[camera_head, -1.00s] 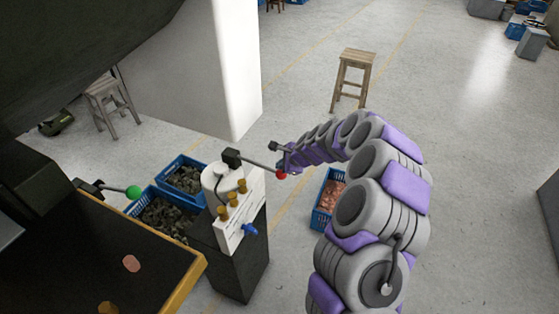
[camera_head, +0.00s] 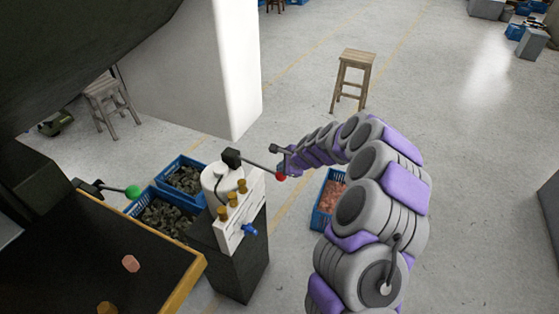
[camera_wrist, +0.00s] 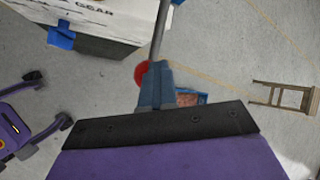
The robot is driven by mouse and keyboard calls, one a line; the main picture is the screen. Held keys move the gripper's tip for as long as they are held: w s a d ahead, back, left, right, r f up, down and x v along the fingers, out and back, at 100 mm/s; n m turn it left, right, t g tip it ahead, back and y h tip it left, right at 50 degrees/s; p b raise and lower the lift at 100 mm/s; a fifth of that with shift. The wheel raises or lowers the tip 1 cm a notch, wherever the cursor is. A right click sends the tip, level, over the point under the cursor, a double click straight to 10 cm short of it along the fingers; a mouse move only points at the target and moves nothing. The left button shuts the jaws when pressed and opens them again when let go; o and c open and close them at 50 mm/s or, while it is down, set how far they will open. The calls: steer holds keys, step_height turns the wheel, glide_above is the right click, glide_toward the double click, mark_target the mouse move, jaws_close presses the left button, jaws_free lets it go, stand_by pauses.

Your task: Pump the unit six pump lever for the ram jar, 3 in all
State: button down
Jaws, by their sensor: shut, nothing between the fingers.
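The pump lever, a thin dark rod (camera_head: 258,167) with a red ball end (camera_head: 281,176), reaches right from a black block on top of the white pump unit (camera_head: 240,212). The lever stands nearly level, with its red end slightly lower. My gripper (camera_head: 287,167) is shut right at the red end. In the wrist view, my shut fingertips (camera_wrist: 156,84) overlap the rod's end, and the red ball (camera_wrist: 142,73) shows partly hidden behind them. Contact cannot be told for certain. I see no ram jar that I can name surely.
A second lever with a green ball (camera_head: 133,192) stands left, by a dark table with a yellow edge (camera_head: 186,281). A wooden stool (camera_head: 354,75) stands behind on open floor.

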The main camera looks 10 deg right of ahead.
stand_by(0.7)
steer(key=shift+w+r+p, duration=0.1)
steer(key=shift+r+p, duration=1.35)
steer(key=shift+w+a+r+p, duration=0.15)
steer(key=shift+a+r+p, duration=0.05)
steer(key=shift+r+p, duration=0.8)
steer(key=shift+w+a+r+p, duration=0.1)
steer(key=shift+a+r+p, duration=0.05)
steer(key=shift+r+p, duration=0.8)
steer(key=shift+r, duration=0.1)
steer(key=r+p, duration=0.2)
steer(key=r, duration=0.1)
steer(key=r+p, duration=0.2)
steer(key=shift+w+a, duration=0.2)
steer(key=shift+a, duration=0.05)
